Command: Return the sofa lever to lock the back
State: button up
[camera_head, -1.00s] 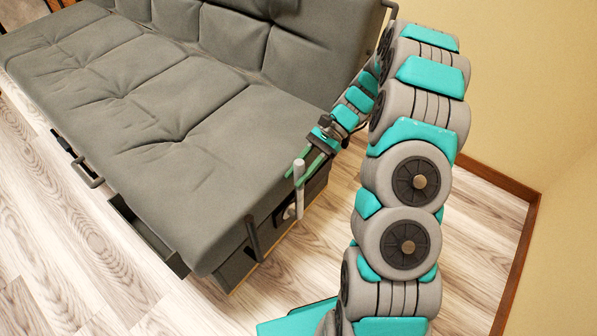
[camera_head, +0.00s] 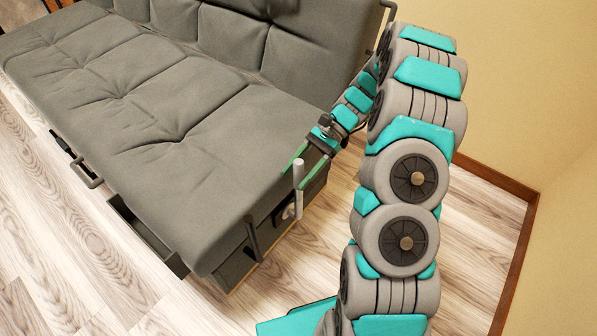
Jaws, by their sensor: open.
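The grey sofa (camera_head: 150,110) fills the left and middle of the head view, with its seat flat and its back (camera_head: 310,45) at the top. The sofa lever (camera_head: 298,176) is a light grey upright rod at the sofa's right end, on a round mount low on the side. My gripper (camera_head: 300,168) is open at the lever, with green fingers spread around the rod's upper part. I cannot tell whether either finger touches the rod. My arm hides part of the sofa's right end.
A dark bar (camera_head: 253,238) stands out at the sofa's front right corner, near the lever. A black handle (camera_head: 87,174) and an open drawer (camera_head: 145,235) are along the front. A yellow wall (camera_head: 530,90) bounds the right. Wooden floor (camera_head: 300,270) is clear in front.

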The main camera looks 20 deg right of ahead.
jog(key=v, duration=0.7)
jog(key=shift+d+r+b, duration=0.2)
jog(key=shift+d+b, duration=0.1)
jog(key=shift+d, duration=0.05)
jog(key=shift+w, duration=0.15)
